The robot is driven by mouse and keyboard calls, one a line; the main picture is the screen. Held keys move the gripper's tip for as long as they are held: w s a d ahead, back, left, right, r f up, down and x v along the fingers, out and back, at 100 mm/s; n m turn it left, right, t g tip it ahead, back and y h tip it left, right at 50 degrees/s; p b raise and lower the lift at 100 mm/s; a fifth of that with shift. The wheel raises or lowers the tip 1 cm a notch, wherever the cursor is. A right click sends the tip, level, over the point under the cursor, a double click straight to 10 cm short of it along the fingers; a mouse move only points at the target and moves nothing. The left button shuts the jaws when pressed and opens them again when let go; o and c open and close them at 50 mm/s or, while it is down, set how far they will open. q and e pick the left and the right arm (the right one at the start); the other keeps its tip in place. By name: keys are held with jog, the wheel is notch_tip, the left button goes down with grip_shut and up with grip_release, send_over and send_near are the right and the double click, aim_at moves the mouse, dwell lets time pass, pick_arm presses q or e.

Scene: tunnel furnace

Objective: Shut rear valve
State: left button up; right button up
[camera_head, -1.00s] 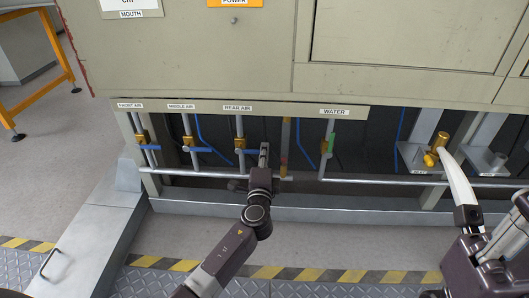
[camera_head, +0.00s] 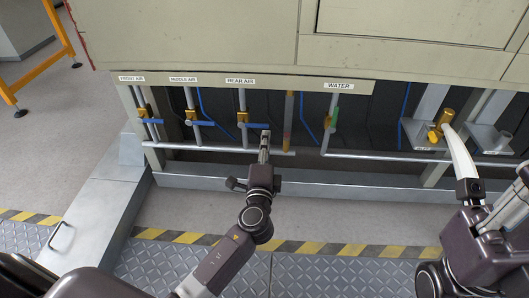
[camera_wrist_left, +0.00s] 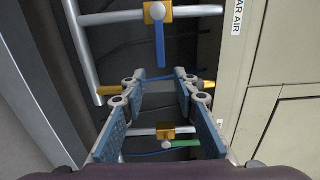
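The rear air valve (camera_head: 242,118) has a brass body on a vertical pipe under the "REAR AIR" label. Its blue handle (camera_head: 257,125) sticks out to the right, across the pipe. In the left wrist view the valve body (camera_wrist_left: 159,12) is at the top, with the blue handle (camera_wrist_left: 160,46) pointing down the picture, beyond the fingertips. My left gripper (camera_head: 265,136) is just below and right of the handle's end. In the wrist view the gripper (camera_wrist_left: 158,88) is open, with nothing between its pads. My right arm (camera_head: 480,235) is at the right; its finger state is unclear.
The front valve (camera_head: 142,114) and middle valve (camera_head: 191,116) are to the left, blue handles crosswise. The water valve (camera_head: 332,117) has a green handle along its pipe. A horizontal pipe (camera_head: 215,149) runs below the valves, and the furnace panel (camera_head: 190,40) overhangs them.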

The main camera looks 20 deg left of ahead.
pick_arm(q)
jog(key=shift+v, duration=2.05)
